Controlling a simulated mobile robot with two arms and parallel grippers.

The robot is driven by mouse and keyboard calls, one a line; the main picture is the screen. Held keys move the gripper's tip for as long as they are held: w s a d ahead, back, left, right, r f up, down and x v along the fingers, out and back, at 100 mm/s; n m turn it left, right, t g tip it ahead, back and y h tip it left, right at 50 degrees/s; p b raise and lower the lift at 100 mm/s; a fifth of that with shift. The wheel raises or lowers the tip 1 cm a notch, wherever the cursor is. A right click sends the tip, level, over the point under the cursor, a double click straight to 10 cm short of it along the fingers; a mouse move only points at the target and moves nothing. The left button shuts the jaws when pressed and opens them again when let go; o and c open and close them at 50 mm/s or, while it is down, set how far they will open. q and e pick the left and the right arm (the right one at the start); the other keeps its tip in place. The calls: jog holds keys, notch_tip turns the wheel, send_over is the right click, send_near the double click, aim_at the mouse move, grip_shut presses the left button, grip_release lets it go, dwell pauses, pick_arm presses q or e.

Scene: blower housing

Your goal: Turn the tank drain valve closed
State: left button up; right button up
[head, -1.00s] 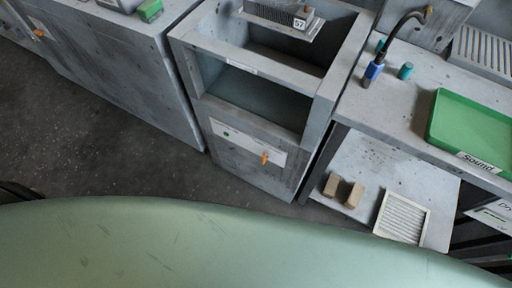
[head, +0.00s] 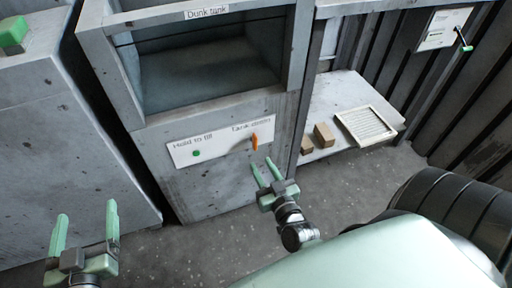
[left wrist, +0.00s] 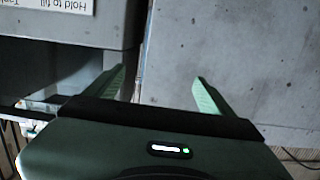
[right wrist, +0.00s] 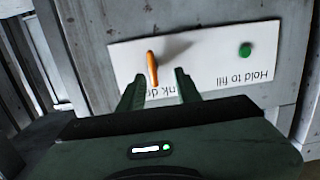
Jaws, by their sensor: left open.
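The orange tank drain valve handle (head: 254,141) sits on a white label plate (head: 221,142) on the front of the dunk tank (head: 200,185). The handle points roughly up and down. My right gripper (head: 262,163) is open and empty just below and in front of it. In the right wrist view, the handle (right wrist: 152,68) appears between and just beyond the spread fingertips (right wrist: 158,82); I cannot tell whether they touch it. My left gripper (head: 87,210) is open and empty, low at the left, away from the valve. The left wrist view shows its spread fingers (left wrist: 160,78).
A green button (head: 197,153) marked "Hold to fill" is left of the handle on the same plate. A grey cabinet (head: 60,140) stands at the left. A low shelf (head: 345,95) at right holds small brown blocks (head: 323,135) and a white grille (head: 366,127). Floor is clear in front.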

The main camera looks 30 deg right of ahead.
aim_at(256, 142)
jog(key=shift+m+t+h, duration=0.3)
jog(key=shift+h, duration=0.1)
jog(key=w+d, duration=0.1)
jog(key=w, duration=0.1)
jog(key=w+d+r+b, duration=0.1)
jog(key=w, duration=0.1)
jog(key=w+d+r+b, duration=0.1)
jog(key=w, duration=0.2)
jog(key=shift+w+d, duration=0.1)
jog(key=shift+w, duration=0.2)
pick_arm(q)
notch_tip(256, 142, up, 11)
jog(key=s+t+h, duration=0.1)
jog(key=t+h, duration=0.1)
jog(key=t, duration=0.3)
jog(key=shift+s+d, duration=0.4)
jog(key=shift+d, duration=0.05)
pick_arm(e)
grip_shut()
